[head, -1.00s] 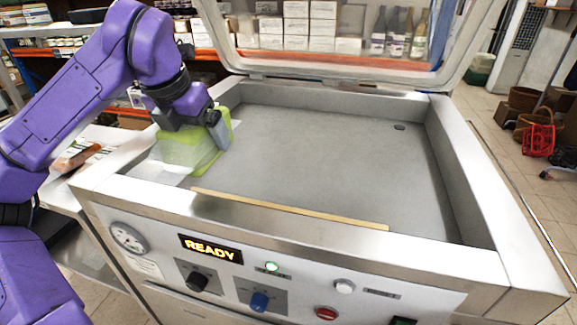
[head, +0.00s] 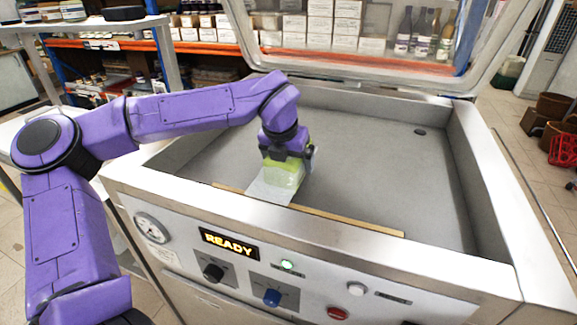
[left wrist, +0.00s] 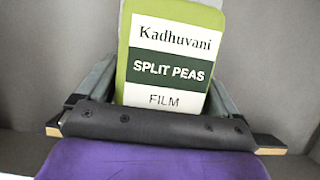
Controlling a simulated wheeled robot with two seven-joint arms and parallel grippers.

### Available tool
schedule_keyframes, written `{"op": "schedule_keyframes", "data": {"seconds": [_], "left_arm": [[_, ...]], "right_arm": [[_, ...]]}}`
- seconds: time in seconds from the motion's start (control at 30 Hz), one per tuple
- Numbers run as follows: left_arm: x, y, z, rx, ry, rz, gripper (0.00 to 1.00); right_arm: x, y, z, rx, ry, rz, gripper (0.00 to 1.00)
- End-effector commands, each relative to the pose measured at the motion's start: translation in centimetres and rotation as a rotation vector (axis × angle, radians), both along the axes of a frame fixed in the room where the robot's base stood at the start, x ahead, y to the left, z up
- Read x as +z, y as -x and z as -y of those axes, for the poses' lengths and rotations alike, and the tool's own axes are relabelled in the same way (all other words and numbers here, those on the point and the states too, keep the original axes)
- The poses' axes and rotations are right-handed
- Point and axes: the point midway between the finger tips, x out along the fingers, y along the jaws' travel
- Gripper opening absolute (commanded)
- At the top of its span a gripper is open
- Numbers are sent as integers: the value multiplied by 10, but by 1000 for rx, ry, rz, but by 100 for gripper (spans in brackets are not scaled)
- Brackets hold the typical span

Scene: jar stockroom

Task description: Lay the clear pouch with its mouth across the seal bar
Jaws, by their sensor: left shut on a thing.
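The clear pouch (head: 284,176) with a green filled part is held inside the open sealer chamber. Its clear, flat end (head: 268,191) points toward the front and lies over the left part of the tan seal bar (head: 350,222). My left gripper (head: 288,155) is shut on the green part from above. In the left wrist view, the pouch (left wrist: 165,62) shows a label reading "Kadhuvani SPLIT PEAS FILM" between the fingers of my left gripper (left wrist: 160,85). I cannot tell whether the pouch touches the chamber floor. My right gripper is not in view.
The vacuum sealer's chamber floor (head: 380,160) is clear to the right and behind. Its clear lid (head: 350,62) stands raised at the back. The front panel has a READY display (head: 229,243), a lit green lamp and knobs. Shelves with boxes and bottles stand behind.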

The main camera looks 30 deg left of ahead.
Motion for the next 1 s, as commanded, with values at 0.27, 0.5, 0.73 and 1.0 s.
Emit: {"op": "schedule_keyframes", "data": {"seconds": [0.27,0.5,0.73,1.0], "left_arm": [[-20,0,0,1,1,2,41],[-25,1,-1,1,1,-1,100],[-23,1,-1,1,1,-1,100],[24,17,3,1,0,6,100]], "right_arm": [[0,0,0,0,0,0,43],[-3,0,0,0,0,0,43],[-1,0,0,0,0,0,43],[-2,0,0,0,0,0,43]]}}
